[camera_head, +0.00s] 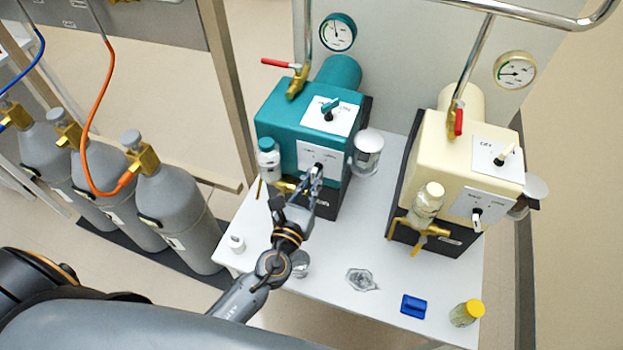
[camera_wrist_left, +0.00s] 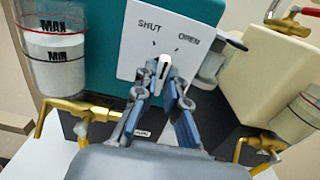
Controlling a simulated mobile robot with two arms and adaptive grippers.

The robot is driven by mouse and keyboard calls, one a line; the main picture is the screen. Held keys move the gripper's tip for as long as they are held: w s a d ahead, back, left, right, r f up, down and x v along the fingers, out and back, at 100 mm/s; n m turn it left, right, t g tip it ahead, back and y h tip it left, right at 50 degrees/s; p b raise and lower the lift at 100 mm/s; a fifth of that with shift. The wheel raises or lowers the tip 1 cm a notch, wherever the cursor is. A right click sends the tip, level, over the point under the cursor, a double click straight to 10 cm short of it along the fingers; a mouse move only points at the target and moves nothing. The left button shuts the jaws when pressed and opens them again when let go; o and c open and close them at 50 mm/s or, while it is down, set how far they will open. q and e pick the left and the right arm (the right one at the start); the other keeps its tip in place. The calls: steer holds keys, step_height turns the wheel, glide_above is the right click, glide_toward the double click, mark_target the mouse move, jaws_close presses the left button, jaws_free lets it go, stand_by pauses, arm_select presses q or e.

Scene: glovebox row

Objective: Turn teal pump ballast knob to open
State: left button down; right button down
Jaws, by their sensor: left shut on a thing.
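The teal pump (camera_head: 285,120) stands on the left of the white table. Its front plate (camera_head: 322,157) carries a knob (camera_head: 318,167); in the left wrist view this plate (camera_wrist_left: 150,22) reads SHUT on the left and OPEN on the right. The white knob (camera_wrist_left: 164,66) points roughly upward between the two words; its exact setting is hard to tell. My left gripper (camera_head: 314,178) is shut on this knob, its blue-padded fingers (camera_wrist_left: 166,85) on either side. My right gripper is not in view.
A cream pump (camera_head: 457,145) stands to the right. An oil bottle (camera_head: 269,160) with brass fittings is left of my gripper, and a clear jar (camera_head: 367,150) is right. A blue block (camera_head: 413,306) and yellow-capped jar (camera_head: 467,313) lie in front. Grey cylinders (camera_head: 180,215) stand left.

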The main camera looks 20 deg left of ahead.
arm_select(q)
steer(key=shift+r, duration=0.1)
steer(key=c, duration=1.4)
jaws_free()
steer(key=s, duration=1.2)
steer(key=shift+a, duration=0.2)
steer(key=shift+w, duration=0.1)
